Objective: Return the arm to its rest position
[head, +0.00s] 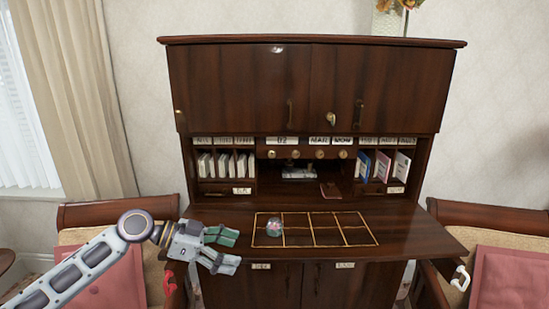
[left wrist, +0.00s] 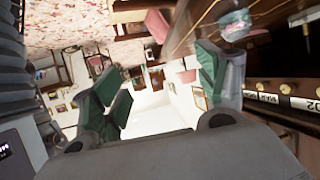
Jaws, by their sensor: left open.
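My left gripper (head: 226,250) is open and empty. In the head view it is at the left front of the desk's fold-down surface (head: 405,236), left of the yellow-lined grid (head: 330,231). In the left wrist view its green-padded fingers stand wide apart with nothing between them (left wrist: 160,92). A small clear glass ball (head: 274,228) with coloured bits inside rests in the leftmost column of the grid, apart from the gripper. The ball also shows near the top right of the left wrist view (left wrist: 235,25). My right gripper is not seen.
The dark wooden cabinet (head: 310,90) rises behind the surface, with labelled cubbyholes of books (head: 225,164) and small knobs. Chairs with pink cushions (head: 497,277) flank it on both sides. The rest of the grid and the surface's right part are clear.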

